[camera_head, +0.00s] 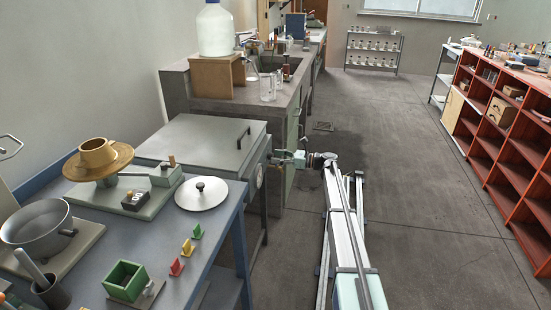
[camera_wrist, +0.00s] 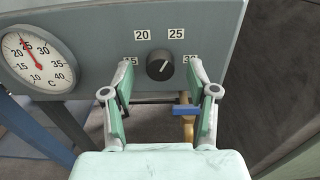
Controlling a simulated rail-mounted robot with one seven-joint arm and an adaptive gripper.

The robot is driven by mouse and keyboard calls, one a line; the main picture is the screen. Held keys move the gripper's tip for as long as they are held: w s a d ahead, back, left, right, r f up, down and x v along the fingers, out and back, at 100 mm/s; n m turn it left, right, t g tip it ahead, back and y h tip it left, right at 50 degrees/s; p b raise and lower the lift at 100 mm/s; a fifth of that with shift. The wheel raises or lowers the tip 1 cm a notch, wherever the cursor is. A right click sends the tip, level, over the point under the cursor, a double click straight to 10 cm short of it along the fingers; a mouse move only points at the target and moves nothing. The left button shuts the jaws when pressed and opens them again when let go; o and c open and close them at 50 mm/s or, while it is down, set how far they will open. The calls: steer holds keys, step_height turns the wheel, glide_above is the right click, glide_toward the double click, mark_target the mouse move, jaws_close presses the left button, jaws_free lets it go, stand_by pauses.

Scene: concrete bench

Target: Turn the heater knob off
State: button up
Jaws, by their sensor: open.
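The heater is a grey box (camera_head: 205,145) with a flat handled lid in the head view. Its front panel (camera_wrist: 95,45) fills the upper part of the wrist view. The round black knob (camera_wrist: 160,65) sits on that panel, with its white mark pointing up and right, roughly towards the 25 label (camera_wrist: 176,33). A 20 label (camera_wrist: 142,34) is at its upper left; the lower labels are partly covered by my fingertips. My gripper (camera_wrist: 161,74) is open, with one green-padded finger on each side of the knob and gaps visible between. In the head view my gripper (camera_head: 287,158) is beside the heater front.
A round thermometer dial (camera_wrist: 38,58) is left of the knob. A brass tap with a blue lever (camera_wrist: 186,110) sits below it, close to the right finger. The blue bench (camera_head: 225,215) stands in front of the heater. Open floor (camera_head: 420,220) lies to the right.

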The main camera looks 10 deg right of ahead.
steer(key=shift+w+a, duration=0.25)
steer(key=shift+a, duration=0.3)
jaws_close()
